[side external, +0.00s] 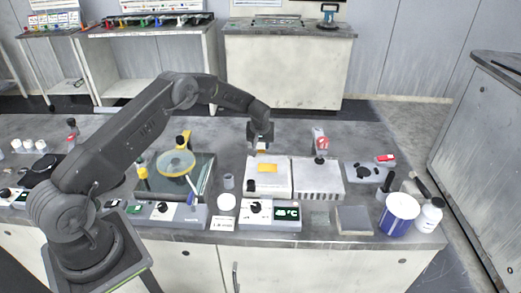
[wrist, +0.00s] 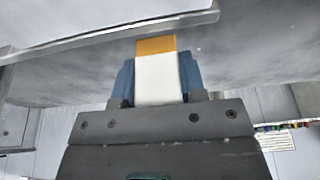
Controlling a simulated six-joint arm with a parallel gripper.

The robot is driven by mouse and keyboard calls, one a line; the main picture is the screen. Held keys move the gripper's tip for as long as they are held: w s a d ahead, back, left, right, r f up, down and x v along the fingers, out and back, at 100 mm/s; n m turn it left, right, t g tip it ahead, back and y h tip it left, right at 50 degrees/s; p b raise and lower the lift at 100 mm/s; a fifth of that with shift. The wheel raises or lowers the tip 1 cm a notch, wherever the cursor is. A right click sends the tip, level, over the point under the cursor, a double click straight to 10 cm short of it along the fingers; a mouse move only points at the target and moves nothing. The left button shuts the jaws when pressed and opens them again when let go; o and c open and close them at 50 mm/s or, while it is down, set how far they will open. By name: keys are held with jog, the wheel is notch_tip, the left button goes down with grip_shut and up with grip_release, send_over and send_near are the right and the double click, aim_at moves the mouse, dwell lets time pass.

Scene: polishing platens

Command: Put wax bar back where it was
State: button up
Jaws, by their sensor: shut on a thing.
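My gripper (side external: 260,143) is over the back of a white-topped hot plate (side external: 254,188) near the middle of the bench. In the wrist view its blue fingers (wrist: 158,78) are shut on the wax bar (wrist: 157,68), a pale bar with an orange-yellow end pointing away from the jaws. The bar is mostly hidden behind the gripper in the side view. A yellow-orange patch (side external: 267,168) lies on the plate just below the gripper. I cannot tell whether the bar's end touches anything.
A ribbed grey plate (side external: 318,180) adjoins the hot plate on the right. A control box (side external: 271,214) with a green display stands in front.

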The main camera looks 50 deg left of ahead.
aim_at(260, 149)
jog(key=shift+f, duration=1.4)
jog(key=shift+f, duration=0.1)
jog(key=o, duration=1)
